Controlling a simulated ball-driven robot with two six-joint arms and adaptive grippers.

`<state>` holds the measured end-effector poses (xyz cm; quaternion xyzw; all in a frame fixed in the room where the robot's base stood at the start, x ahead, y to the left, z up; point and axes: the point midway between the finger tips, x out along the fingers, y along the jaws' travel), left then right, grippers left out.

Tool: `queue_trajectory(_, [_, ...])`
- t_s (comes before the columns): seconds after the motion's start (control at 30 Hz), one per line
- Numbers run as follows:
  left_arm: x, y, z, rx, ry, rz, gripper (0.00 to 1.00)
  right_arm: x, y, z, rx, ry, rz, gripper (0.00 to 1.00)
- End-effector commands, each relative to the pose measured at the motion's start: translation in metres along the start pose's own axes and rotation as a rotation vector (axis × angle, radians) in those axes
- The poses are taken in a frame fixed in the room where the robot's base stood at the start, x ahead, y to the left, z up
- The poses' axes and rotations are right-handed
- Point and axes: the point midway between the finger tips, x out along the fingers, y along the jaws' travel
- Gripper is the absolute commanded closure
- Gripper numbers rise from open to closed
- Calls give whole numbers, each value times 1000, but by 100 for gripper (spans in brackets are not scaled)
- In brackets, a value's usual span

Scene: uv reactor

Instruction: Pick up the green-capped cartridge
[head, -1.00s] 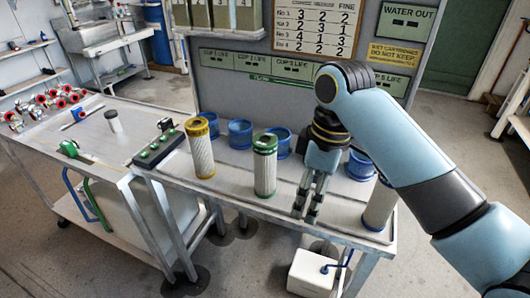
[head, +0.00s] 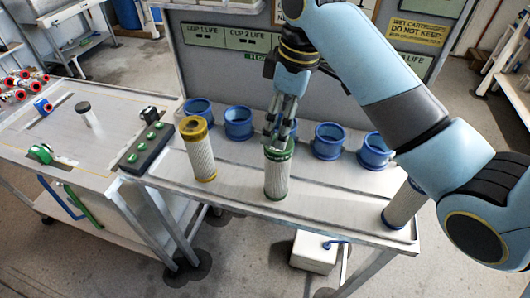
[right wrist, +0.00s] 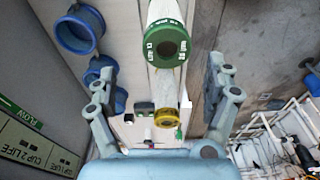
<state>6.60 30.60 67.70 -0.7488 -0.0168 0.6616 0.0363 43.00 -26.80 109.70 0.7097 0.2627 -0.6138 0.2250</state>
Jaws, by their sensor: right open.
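The green-capped cartridge (head: 277,178) stands upright on the grey bench, its pale ribbed body below a green ring cap. My right gripper (head: 277,136) is open, pointing down right at the cap in the head view; its fingers overlap the cap's top edge there. In the right wrist view the green cap (right wrist: 167,44) with its dark central hole lies between the lines of the two open fingers (right wrist: 161,82), towards the top, with nothing held. I cannot tell whether the fingers touch the cap. My left gripper is out of view.
A yellow-capped cartridge (head: 197,150) stands left of the green one, and another cartridge (head: 402,207) stands at the bench's right end, its top hidden by my arm. Several blue cups (head: 238,123) line the back. A dark box with green buttons (head: 147,147) sits at left.

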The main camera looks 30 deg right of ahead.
Motion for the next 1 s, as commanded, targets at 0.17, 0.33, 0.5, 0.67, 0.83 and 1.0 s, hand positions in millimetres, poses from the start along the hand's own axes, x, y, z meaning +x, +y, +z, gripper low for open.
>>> queue_trajectory(0.17, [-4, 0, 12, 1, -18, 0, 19, 29, -2, 1, 1, -3, -5, 15])
queue_trajectory(0.33, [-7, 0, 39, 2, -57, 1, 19, 50, -2, 1, 0, -2, -3, 15])
queue_trajectory(0.5, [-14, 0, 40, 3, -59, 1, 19, 65, -4, 3, 1, -4, -4, 15])
queue_trajectory(0.67, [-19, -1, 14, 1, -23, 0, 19, 90, -5, 4, 0, -2, -4, 15])
queue_trajectory(0.83, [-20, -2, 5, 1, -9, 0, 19, 104, -5, 4, 0, -1, -1, 15])
queue_trajectory(1.0, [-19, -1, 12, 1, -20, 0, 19, 104, -5, 4, 0, -1, -1, 15])
